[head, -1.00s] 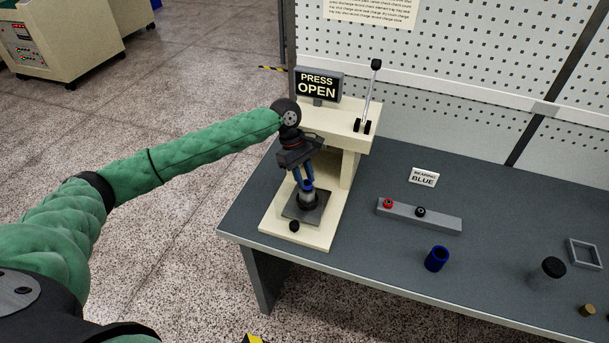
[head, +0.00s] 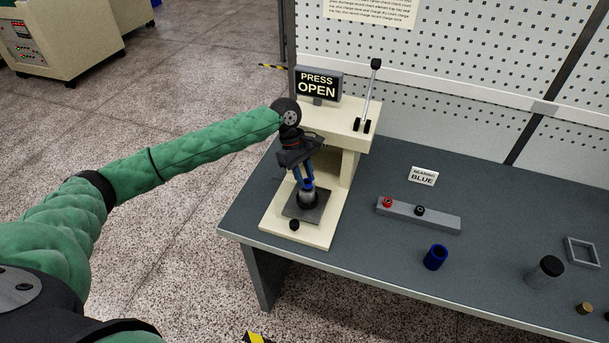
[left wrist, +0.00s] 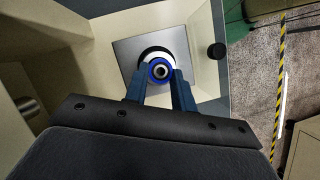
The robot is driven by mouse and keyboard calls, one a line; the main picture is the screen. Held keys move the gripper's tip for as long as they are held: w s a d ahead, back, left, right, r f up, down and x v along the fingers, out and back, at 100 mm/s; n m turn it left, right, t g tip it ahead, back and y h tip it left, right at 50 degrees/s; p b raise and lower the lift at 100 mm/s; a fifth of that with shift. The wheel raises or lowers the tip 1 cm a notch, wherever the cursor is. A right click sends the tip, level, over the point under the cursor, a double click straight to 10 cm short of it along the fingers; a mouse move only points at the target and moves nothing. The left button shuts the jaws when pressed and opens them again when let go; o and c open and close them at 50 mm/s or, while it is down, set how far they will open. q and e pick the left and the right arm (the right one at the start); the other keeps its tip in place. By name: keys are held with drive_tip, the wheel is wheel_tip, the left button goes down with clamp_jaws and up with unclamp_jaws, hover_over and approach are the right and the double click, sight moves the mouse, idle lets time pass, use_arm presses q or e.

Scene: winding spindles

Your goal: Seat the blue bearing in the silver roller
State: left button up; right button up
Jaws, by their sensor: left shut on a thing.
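The silver roller (head: 308,196) stands upright in the dark holder on the press's grey plate. The blue bearing (left wrist: 159,70) shows as a blue ring with a dark centre in the left wrist view. It also shows in the head view (head: 308,184), at the roller's top end. My left gripper (head: 306,181) is shut on the bearing, fingers pointing down, right over the roller. From above, bearing and roller look roughly in line. I cannot tell how deep the bearing sits. My right gripper is out of view.
The cream press (head: 330,120) has a sign reading PRESS OPEN (head: 318,84) and a raised lever (head: 370,95). A grey rack (head: 440,219) holds a red (head: 388,202) and a black bearing (head: 420,210). A blue cylinder (head: 436,257) and a black-topped roller (head: 546,271) stand rightward.

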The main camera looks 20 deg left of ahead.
use_arm(q)
drive_tip(key=shift+f+p, duration=0.45)
drive_tip(key=shift+f, duration=0.1)
idle(0.9)
drive_tip(key=o, duration=1)
drive_tip(key=shift+o, duration=0.2)
drive_tip(key=shift+w+a+r, duration=0.1)
drive_tip(key=shift+a+r, duration=0.05)
drive_tip(key=shift+r, duration=0.05)
drive_tip(key=b+v, duration=0.3)
drive_tip(key=v, duration=0.4)
drive_tip(key=shift+r, duration=0.1)
